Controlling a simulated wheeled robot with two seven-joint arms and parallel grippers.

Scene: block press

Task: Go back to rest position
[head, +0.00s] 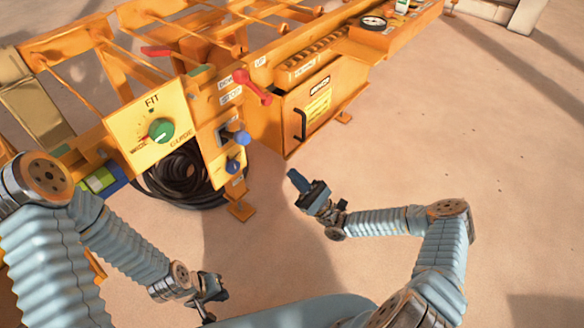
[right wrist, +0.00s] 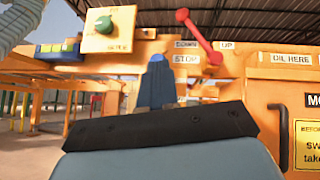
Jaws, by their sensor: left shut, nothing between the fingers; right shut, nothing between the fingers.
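My left gripper (head: 209,289) is at the lower middle-left of the head view, low in front of the orange machine and apart from it. Its fingers are small and partly turned away. My right gripper (head: 297,180) is near the middle of the head view, over bare ground, pointing up and left toward the machine. Its blue fingers are together with nothing between them. In the right wrist view the shut fingers (right wrist: 157,84) stand up in front of the machine, without clear contact. The orange block press (head: 262,128) fills the upper left of the head view.
A coiled black hose (head: 178,182) lies below. Sandy ground at right is clear.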

